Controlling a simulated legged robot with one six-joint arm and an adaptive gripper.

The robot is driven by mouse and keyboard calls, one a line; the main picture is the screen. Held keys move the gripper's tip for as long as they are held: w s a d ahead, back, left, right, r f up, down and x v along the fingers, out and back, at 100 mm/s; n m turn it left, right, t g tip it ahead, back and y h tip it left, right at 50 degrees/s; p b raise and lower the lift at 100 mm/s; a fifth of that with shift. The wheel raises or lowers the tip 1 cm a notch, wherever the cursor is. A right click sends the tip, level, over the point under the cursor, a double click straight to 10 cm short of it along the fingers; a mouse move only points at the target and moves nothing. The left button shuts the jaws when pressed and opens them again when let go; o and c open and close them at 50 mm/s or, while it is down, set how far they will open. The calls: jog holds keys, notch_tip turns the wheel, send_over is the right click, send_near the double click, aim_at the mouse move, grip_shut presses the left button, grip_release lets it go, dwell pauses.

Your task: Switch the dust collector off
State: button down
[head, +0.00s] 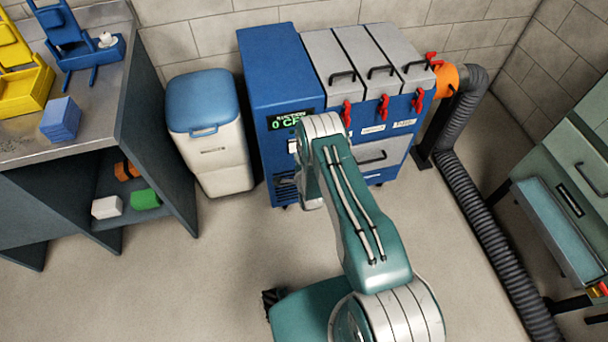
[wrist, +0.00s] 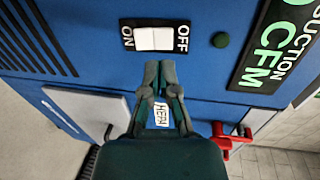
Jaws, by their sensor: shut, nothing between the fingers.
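The dust collector (head: 258,66) is a blue cabinet against the back wall in the head view. Its display (head: 290,119) shows green text that reads 0 CF, partly cut off by my arm. In the wrist view, a white rocker switch (wrist: 153,38) sits on the blue panel between the words ON and OFF. I cannot tell which half is pressed in. My gripper (wrist: 160,66) is shut and empty, its tips just below the switch in the picture; contact is unclear. In the head view my arm hides the gripper and switch.
A dark green round lamp or button (wrist: 221,40) is right of the switch. Red clamps (head: 383,107) line the collector's front. A grey hose (head: 480,205) runs along the floor at right. A white bin with a blue lid (head: 203,102) stands left of the collector.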

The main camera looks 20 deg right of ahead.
jog(key=s+r, duration=0.4)
jog(key=s, duration=0.4)
dwell(0.5)
jog(key=w+r+n+g, duration=0.2)
jog(key=w+r+n, duration=0.1)
jog(key=r, duration=0.8)
jog(key=w+r+n+g, duration=0.1)
jog(key=w+r+n, duration=0.2)
jog(key=r, duration=0.9)
jog(key=s+r+n+g, duration=0.3)
jog(key=s+r+n, duration=0.35)
jog(key=r, duration=0.65)
jog(key=s+r+n+g, duration=0.1)
jog(key=s+r, duration=0.2)
jog(key=s, duration=0.6)
jog(key=s+r+n+g, duration=0.1)
jog(key=s+r, duration=0.3)
jog(key=s, duration=0.6)
jog(key=s+r+n+g, duration=0.2)
jog(key=s+r+n, duration=0.1)
jog(key=s, duration=0.6)
jog(key=shift+s+r, duration=0.4)
jog(key=shift+n, duration=0.25)
